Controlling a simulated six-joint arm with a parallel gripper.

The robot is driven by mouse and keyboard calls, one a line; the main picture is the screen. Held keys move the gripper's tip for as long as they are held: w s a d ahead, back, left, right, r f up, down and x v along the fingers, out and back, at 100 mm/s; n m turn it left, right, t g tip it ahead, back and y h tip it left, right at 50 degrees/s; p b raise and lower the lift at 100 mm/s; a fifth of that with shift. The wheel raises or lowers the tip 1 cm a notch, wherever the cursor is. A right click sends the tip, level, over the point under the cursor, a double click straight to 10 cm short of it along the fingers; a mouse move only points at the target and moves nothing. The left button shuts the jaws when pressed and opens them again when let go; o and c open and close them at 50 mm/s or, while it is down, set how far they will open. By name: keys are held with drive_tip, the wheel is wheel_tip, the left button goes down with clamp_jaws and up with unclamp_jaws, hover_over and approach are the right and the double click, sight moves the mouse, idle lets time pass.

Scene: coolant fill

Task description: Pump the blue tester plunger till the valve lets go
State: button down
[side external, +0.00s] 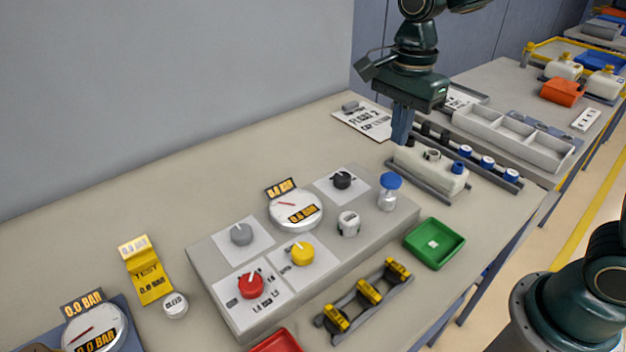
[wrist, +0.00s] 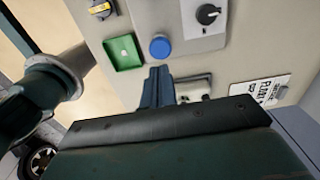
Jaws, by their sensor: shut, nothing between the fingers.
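The blue tester plunger (side external: 390,181) is a round blue knob on a pale cylinder at the right end of the grey panel (side external: 225,310). It also shows in the wrist view as a blue disc (wrist: 160,47), just beyond my fingertips. My gripper (side external: 400,140) is shut and empty, pointing down. It is above and behind the plunger, near the white tank, and apart from the knob. In the wrist view its blue-grey fingers (wrist: 158,70) lie together. The panel's round gauge (side external: 296,210) reads 0.0 BAR. I cannot tell which part is the valve.
A white tank (side external: 428,172) stands right of the plunger. A green tray (side external: 434,243) lies in front. Red (side external: 250,285), yellow (side external: 302,253), grey (side external: 241,234) and black (side external: 342,179) knobs stand on the panel. A rack of yellow clips (side external: 368,292) lies before it.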

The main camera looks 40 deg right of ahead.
sight(392, 178)
wheel_tip(392, 178, down, 8)
drive_tip(key=shift+r, duration=0.25)
drive_tip(key=shift+f, duration=0.15)
idle(0.3)
drive_tip(key=shift+f, duration=1.35)
drive_tip(key=shift+s, duration=0.1)
wheel_tip(392, 178, up, 14)
drive_tip(key=shift+r, duration=0.2)
idle(0.9)
wheel_tip(392, 178, up, 3)
drive_tip(key=shift+f, duration=0.2)
